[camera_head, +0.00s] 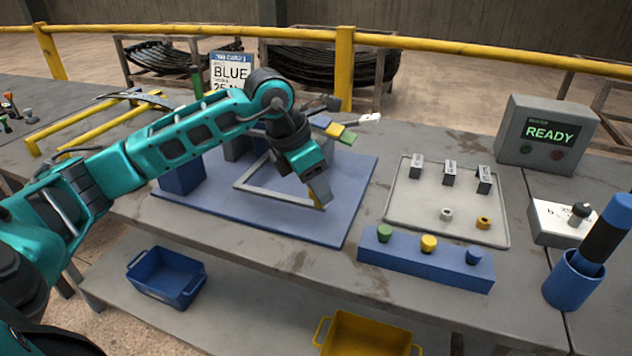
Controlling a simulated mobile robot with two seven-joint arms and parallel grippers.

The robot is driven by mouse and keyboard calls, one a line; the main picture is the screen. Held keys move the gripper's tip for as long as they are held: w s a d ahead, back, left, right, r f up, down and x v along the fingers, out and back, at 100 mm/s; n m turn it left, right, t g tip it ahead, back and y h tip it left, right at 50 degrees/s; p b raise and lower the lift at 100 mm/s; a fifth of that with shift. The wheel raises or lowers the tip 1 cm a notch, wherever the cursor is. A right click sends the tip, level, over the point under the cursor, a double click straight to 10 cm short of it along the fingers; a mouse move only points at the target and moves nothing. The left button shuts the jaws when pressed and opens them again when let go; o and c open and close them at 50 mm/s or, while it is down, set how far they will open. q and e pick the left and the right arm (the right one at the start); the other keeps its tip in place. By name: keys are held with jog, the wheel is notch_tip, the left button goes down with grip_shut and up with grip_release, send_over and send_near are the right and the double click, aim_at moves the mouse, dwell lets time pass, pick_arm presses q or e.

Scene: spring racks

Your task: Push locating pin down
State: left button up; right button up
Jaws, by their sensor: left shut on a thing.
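My left gripper (319,193) points down at the front right corner of a grey open frame (268,198) on a blue base plate (300,228). It is shut on a small brass-coloured piece (318,206), apparently the locating pin. The fingers hide most of this piece, so I cannot tell how deep it sits. My left arm covers part of the frame and the blue blocks (182,174) behind it. My right gripper is not in view.
A grey tray (400,215) with small parts lies to the right. A blue block with green, yellow and blue knobs (425,262) stands in front of it. A READY box (547,137) and a blue cup (573,280) stand further right. Blue and yellow bins sit below.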

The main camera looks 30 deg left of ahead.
pick_arm(q)
grip_shut()
jog(key=shift+f+b, duration=0.45)
jog(key=shift+f, duration=0.1)
notch_tip(320, 180, down, 2)
jog(key=shift+s+f+b, duration=0.1)
jog(key=shift+f+b, duration=0.1)
jog(key=shift+b, duration=0.7)
jog(key=shift+f, duration=0.3)
jog(key=o, duration=0.7)
grip_release()
jog(key=o, duration=0.4)
jog(key=shift+r, duration=0.3)
jog(key=p+v, duration=0.1)
jog(key=v, duration=1.1)
jog(key=shift+r, duration=0.25)
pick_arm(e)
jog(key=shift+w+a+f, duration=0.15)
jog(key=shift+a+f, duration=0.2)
pick_arm(q)
jog(key=shift+s+a, duration=0.1)
